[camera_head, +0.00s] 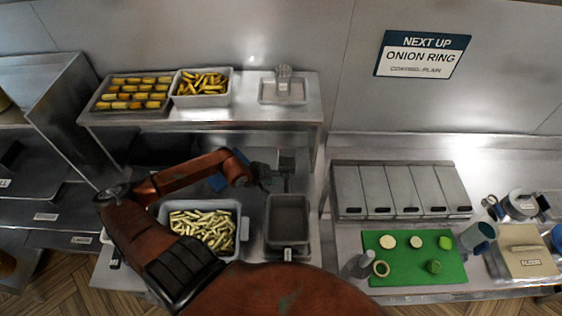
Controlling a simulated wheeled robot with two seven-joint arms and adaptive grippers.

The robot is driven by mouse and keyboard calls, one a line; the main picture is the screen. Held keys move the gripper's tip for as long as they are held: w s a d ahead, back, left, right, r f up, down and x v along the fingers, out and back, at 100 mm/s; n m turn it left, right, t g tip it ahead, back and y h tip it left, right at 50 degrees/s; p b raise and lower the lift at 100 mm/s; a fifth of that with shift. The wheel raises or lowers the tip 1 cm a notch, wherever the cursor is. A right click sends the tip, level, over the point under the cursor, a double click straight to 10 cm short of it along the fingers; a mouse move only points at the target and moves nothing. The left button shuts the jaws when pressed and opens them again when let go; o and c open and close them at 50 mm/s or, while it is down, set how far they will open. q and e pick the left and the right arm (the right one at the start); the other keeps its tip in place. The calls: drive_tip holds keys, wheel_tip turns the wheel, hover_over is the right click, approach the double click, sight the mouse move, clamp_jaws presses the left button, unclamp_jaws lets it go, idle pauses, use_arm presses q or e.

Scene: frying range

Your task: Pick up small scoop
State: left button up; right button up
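My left gripper (277,176) is over the middle counter, under the raised shelf and just behind an empty grey metal bin (287,222). It is small and dark here, so I cannot tell whether its fingers are apart or hold something. No small scoop can be made out for certain. A small clear or metal utensil (283,74) stands in a shallow tray (268,99) on the shelf, well above and behind the gripper; it may be the scoop. My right gripper is not in view.
A white tub (241,212) of cut fries is left of the bin, partly behind my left arm. The shelf (245,113) overhangs the gripper. A blue object (228,170) is behind the arm. A green board (412,272) with cut vegetables lies right.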

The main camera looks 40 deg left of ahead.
sight(286, 180)
use_arm(q)
drive_tip(key=shift+w+d+f+m, duration=0.15)
drive_tip(key=shift+w+f, duration=0.15)
drive_tip(key=shift+f, duration=0.3)
drive_tip(key=shift+w+f+m, duration=0.15)
drive_tip(key=shift+w+f, duration=0.15)
drive_tip(key=shift+f, duration=0.25)
drive_tip(key=x, duration=0.1)
drive_tip(key=p+x, duration=0.1)
drive_tip(key=x, duration=0.1)
drive_tip(key=p+x, duration=0.1)
drive_tip(key=x, duration=0.1)
drive_tip(key=shift+s+a, duration=0.1)
drive_tip(key=shift+a, duration=0.35)
drive_tip(key=shift+f, duration=0.35)
drive_tip(key=shift+c, duration=0.3)
drive_tip(key=c, duration=0.8)
clamp_jaws()
